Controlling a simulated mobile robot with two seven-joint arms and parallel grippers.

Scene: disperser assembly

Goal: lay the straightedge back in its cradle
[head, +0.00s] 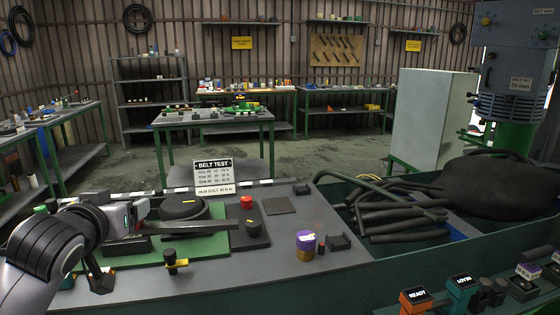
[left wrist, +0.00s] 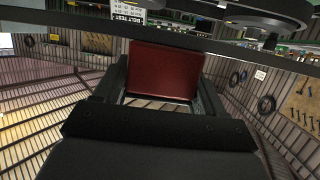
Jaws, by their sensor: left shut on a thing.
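The straightedge is a long dark grey bar (head: 205,227) in the head view, held level over the green plate, in front of the black round pulley (head: 183,207). In the left wrist view the bar (left wrist: 230,55) crosses the top of the picture. My left gripper (head: 137,217) is shut on it at its left part; a dark red block (left wrist: 162,70) shows between the fingers (left wrist: 160,85) in the wrist view. I cannot tell for sure which item is the cradle; small black blocks stand on the bench (head: 302,190) and (head: 339,242). My right gripper is not in view.
A black plate with a red button (head: 246,202) lies right of the pulley. A BELT TEST sign (head: 213,175) stands behind. A purple and yellow can (head: 305,245) and a black-yellow knob (head: 173,262) stand near the front. A bin of black hoses (head: 400,215) is at right.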

